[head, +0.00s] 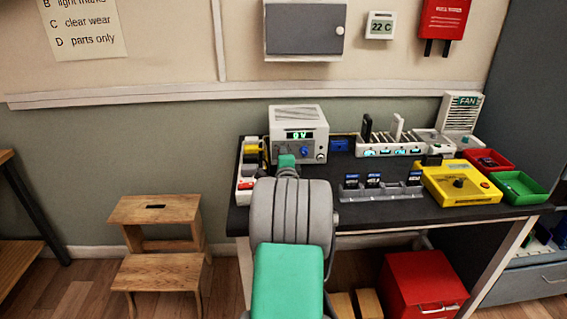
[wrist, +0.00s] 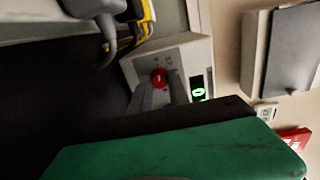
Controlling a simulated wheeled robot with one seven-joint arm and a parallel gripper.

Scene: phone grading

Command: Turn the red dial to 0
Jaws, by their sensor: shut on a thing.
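The power supply (head: 300,118) is a pale box at the back left of the dark bench, with a green display (head: 299,135) that appears to read 0 V. Its red dial (wrist: 159,77) shows in the wrist view on the front panel. My gripper (wrist: 161,88) has its grey fingers on either side of the red dial and is shut on it. In the head view my arm hides the red dial and the fingertips. The dial's pointer and scale marks are too small to read.
A blue knob (head: 305,151) sits on the same panel. A power strip (head: 245,187) with plugs stands left of it. A charging rack (head: 390,146), a card holder (head: 380,190), a yellow box (head: 457,184) and red and green trays (head: 519,187) fill the right.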

